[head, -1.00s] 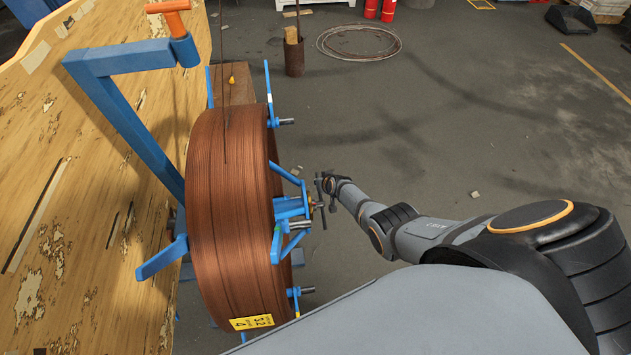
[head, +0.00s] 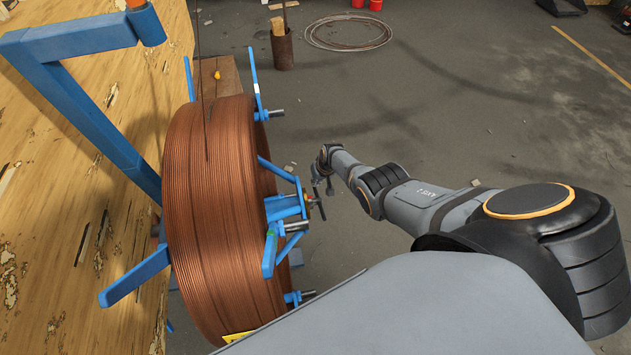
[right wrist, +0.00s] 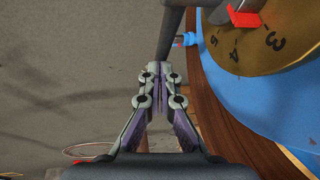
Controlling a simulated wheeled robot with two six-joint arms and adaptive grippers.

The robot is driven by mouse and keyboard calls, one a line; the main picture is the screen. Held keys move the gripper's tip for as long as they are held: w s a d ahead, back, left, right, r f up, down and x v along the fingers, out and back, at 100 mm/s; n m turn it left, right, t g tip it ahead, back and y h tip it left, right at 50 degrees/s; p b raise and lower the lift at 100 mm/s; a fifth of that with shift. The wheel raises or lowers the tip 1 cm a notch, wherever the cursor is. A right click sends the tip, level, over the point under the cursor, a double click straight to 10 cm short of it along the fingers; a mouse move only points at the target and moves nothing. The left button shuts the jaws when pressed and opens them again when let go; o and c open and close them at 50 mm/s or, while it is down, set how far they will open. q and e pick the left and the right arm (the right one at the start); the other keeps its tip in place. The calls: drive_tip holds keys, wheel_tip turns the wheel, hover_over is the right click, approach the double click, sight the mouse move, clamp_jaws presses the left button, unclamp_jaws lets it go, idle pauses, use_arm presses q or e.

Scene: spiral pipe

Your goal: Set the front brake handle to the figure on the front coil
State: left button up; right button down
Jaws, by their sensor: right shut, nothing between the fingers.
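The front coil (head: 210,220) is a large copper-brown coil on a blue frame at left in the head view. Its yellow label (head: 236,338) is partly cut off at the bottom, and its figure is unreadable now. The brake hub (head: 285,207) has a dark handle bar (head: 321,207) on its right. In the right wrist view, a brass dial (right wrist: 255,55) shows 3, 4 and 5 with a red pointer (right wrist: 243,18). My right gripper (right wrist: 160,70) is shut and empty, its tips close to the dark handle bar (right wrist: 169,35); contact is unclear. My left gripper is out of view.
A wooden panel (head: 60,200) and a blue arm (head: 80,110) stand left of the coil. Blue spokes with metal pins stick out from its right side.

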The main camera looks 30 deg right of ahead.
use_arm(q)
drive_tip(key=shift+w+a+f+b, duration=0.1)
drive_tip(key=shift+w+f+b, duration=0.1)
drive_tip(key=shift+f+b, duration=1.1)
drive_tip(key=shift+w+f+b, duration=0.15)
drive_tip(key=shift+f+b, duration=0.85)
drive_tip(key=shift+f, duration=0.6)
use_arm(e)
drive_tip(key=shift+g, duration=0.7)
drive_tip(key=shift+s+a+f, duration=0.1)
drive_tip(key=shift+s+f, duration=0.1)
drive_tip(key=shift+f, duration=0.65)
drive_tip(key=shift+s+a+f, duration=0.1)
drive_tip(key=shift+s+f, duration=0.05)
drive_tip(key=shift+f, duration=0.7)
drive_tip(key=shift+s+f, duration=0.2)
drive_tip(key=shift+f, duration=0.65)
